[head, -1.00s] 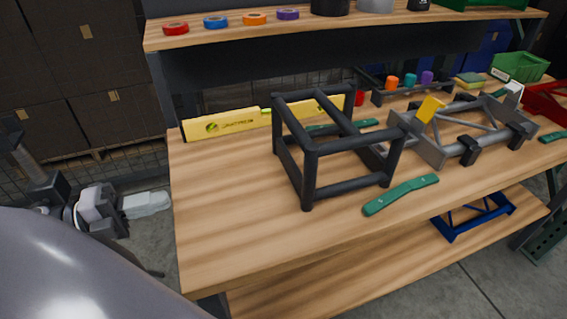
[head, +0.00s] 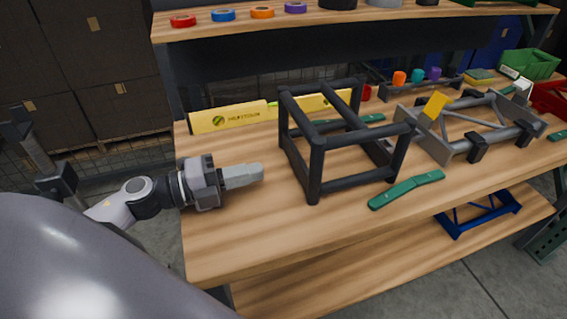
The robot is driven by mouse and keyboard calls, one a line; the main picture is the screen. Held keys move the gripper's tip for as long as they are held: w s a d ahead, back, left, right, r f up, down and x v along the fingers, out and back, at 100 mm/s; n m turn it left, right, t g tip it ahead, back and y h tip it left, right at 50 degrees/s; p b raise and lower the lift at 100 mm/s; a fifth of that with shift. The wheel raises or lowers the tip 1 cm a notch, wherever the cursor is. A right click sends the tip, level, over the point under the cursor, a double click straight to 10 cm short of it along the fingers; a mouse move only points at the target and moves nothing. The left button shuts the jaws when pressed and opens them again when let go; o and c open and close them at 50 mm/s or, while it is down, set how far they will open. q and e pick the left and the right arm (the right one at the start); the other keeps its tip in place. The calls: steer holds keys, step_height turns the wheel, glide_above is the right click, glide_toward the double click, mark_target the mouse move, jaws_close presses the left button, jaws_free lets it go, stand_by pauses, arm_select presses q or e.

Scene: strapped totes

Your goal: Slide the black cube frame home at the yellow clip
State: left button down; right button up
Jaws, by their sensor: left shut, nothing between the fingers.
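The black cube frame (head: 317,160) stands upright on the workbench, left of a grey metal fixture (head: 435,147). The yellow clip (head: 435,106) sticks up at the fixture's left end, close to the frame's right side. My left gripper (head: 258,171) is shut and empty over the bench's left part, pointing right at the frame. A gap shows between its fingertips and the frame's left side. My right gripper is not in view.
Green strips (head: 406,189) lie before and behind the frame. A yellow level (head: 226,117) lies along the bench's back edge. A shelf with tape rolls (head: 262,12) overhangs the back. The wooden front left bench top (head: 240,240) is clear.

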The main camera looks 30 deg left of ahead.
arm_select(q)
steer(key=x, duration=0.5)
steer(key=shift+w+r+p, duration=0.1)
steer(key=shift+p, duration=0.2)
steer(key=shift+x, duration=0.95)
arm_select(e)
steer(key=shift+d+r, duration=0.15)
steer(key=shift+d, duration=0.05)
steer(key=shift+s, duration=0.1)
arm_select(q)
steer(key=shift+d, duration=0.1)
steer(key=p+x, duration=0.3)
steer(key=x, duration=0.4)
steer(key=shift+w, duration=0.1)
steer(key=shift+w+d, duration=0.25)
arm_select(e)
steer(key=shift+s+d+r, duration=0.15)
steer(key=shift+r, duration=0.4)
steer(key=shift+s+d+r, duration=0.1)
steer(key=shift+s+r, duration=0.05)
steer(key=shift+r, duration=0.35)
arm_select(q)
steer(key=shift+d+r, duration=0.1)
steer(key=shift+r, duration=0.05)
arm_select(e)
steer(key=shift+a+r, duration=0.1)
